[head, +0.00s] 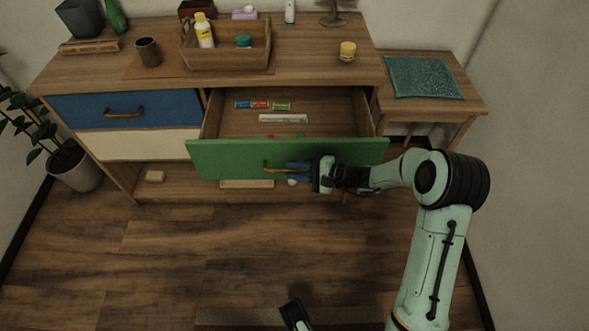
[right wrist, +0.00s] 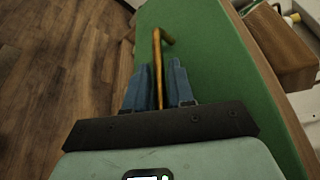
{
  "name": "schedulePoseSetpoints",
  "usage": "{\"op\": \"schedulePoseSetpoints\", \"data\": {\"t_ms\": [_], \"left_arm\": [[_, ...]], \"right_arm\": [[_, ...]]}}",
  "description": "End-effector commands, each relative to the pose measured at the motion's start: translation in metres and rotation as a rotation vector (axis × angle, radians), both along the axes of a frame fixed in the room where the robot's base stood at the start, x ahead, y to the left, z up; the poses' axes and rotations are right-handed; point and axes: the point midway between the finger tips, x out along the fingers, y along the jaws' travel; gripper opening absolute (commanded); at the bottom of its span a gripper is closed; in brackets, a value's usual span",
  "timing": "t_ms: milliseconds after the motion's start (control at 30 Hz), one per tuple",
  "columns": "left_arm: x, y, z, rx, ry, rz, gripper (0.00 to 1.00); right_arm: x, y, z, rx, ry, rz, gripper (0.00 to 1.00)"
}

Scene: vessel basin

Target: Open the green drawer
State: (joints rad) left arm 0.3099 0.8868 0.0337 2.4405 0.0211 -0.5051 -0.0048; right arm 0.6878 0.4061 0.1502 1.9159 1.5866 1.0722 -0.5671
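The green drawer (head: 225,160) is pulled well out of the wooden cabinet, and its inside shows. Its bronze bar handle (head: 275,169) is on the green front. My right gripper (head: 291,171) is at this handle, its blue fingers on either side of the bar. In the right wrist view the handle (right wrist: 158,55) runs between the fingertips (right wrist: 159,80), which look closed on it. The green front (right wrist: 215,70) fills much of that view.
Small packets (head: 260,105) and a white strip (head: 283,119) lie in the drawer. A basket (head: 225,55), a dark cup (head: 148,52) and a yellow jar (head: 347,51) stand on top. A blue drawer (head: 75,109) is at left. The floor in front is clear.

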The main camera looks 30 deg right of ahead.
Motion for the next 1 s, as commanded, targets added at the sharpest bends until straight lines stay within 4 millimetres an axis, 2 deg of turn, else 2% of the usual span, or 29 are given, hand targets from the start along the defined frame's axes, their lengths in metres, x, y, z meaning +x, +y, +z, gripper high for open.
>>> {"op": "schedulePoseSetpoints", "data": {"t_ms": [167, 400, 600, 800, 1000], "left_arm": [[-0.006, -0.003, 0.006, -0.008, 0.016, -0.007, 0.62], [-0.016, -0.008, 0.014, -0.021, 0.042, -0.018, 0.62], [-0.022, -0.010, 0.018, -0.027, 0.058, -0.024, 0.62], [-0.024, -0.011, 0.019, -0.030, 0.065, -0.027, 0.62], [-0.024, -0.011, 0.019, -0.030, 0.066, -0.027, 0.62]], "right_arm": [[-0.021, -0.019, 0.007, -0.002, 0.002, -0.005, 0.23], [-0.062, -0.054, 0.019, -0.002, 0.002, -0.004, 0.23], [-0.087, -0.074, 0.026, -0.003, 0.000, -0.004, 0.23], [-0.096, -0.082, 0.028, -0.001, 0.000, -0.002, 0.23], [-0.097, -0.082, 0.028, 0.000, 0.000, -0.001, 0.23]]}}
